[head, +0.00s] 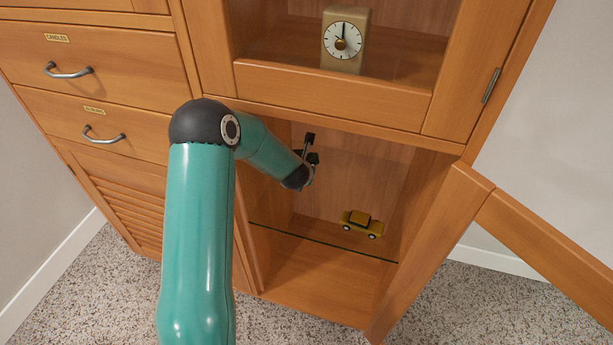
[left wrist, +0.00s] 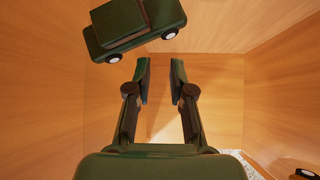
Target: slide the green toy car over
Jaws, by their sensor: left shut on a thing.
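The green toy car (left wrist: 130,28) shows large at the top left of the left wrist view, its wheels toward me. In the head view only a small dark-green bit of it (head: 314,158) shows by the gripper. My left gripper (head: 309,146) is inside the open lower cabinet compartment. In the left wrist view its two fingers (left wrist: 160,72) point at the car's lower side with a narrow gap between them. It is shut on the car, though the exact contact is hard to make out. My right gripper is not in view.
A yellow toy car (head: 362,224) stands to the right on the glass shelf (head: 322,241). Wooden compartment walls close in on both sides. An open door (head: 545,250) is at the right. A clock (head: 345,40) stands in the compartment above.

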